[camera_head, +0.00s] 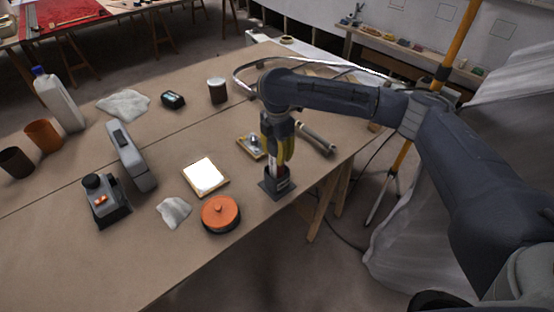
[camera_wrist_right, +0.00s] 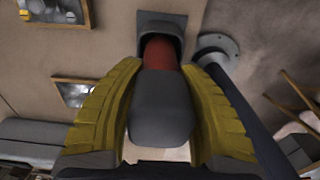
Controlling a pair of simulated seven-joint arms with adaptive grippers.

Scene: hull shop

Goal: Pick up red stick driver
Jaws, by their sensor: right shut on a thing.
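The red stick driver has a red body (camera_wrist_right: 160,53) and a thick dark grey end (camera_wrist_right: 160,105) in the right wrist view. It stands upright, its red part running into a dark grey holder (camera_wrist_right: 162,20). In the head view the holder (camera_head: 271,187) stands near the table's right edge, and most of the driver is hidden by my gripper. My right gripper (camera_head: 281,158) points down over the holder. Its yellow fingers lie on both sides of the driver, shut on it, as the right wrist view (camera_wrist_right: 163,72) also shows. My left gripper is not in view.
A grey tubular tool (camera_head: 316,137) and a small tray of metal parts (camera_head: 251,147) lie close to the holder. An orange round case (camera_head: 221,214) and a white-topped square (camera_head: 205,176) are to the left. The table (camera_head: 130,260) is bare at the front left.

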